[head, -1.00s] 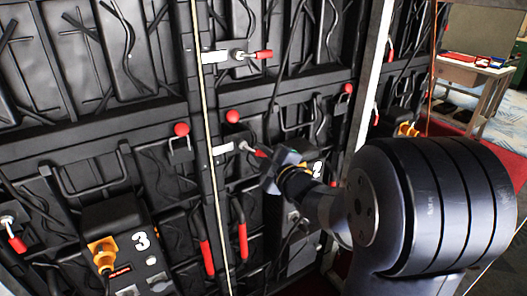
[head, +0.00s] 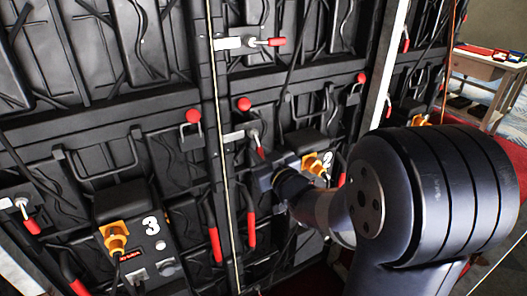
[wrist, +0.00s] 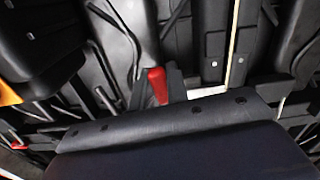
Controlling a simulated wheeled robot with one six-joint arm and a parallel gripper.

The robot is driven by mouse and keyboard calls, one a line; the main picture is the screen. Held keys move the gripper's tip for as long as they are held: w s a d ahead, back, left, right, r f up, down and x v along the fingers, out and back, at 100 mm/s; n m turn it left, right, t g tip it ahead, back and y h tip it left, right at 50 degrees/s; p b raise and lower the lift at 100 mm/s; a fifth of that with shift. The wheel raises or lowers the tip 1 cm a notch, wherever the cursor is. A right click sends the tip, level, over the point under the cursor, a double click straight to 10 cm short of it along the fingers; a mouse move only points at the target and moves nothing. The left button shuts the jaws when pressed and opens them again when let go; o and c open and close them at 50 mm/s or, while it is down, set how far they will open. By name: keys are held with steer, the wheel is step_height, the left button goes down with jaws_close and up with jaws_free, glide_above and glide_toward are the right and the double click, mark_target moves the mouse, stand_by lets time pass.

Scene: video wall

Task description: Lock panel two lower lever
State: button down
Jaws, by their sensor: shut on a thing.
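The lower lever of panel two (head: 254,139) is a metal lever with a red handle, beside a silver latch plate on the panel seam. It points steeply down and slightly right. My gripper (head: 262,167) is at its lower end, partly hiding the handle. In the wrist view the red handle (wrist: 157,86) sits between the dark fingers, which are shut on it. The panel's box with the white 2 (head: 327,158) is just right of my gripper. The upper lever (head: 268,42) lies horizontal, its red handle pointing right.
Panel three's box (head: 150,224) with an orange plug (head: 116,237) is at lower left. Red-knobbed handles and red-gripped bars (head: 251,232) stick out around the lever. A cable hangs along the seam. A table (head: 490,66) stands far right.

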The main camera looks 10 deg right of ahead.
steer(key=shift+s+a+m, duration=0.1)
steer(key=shift+a+m, duration=0.2)
steer(key=shift+m, duration=0.4)
steer(key=c, duration=1.4)
jaws_free()
steer(key=p+v, duration=0.1)
steer(key=v, duration=1)
steer(key=shift+a, duration=0.1)
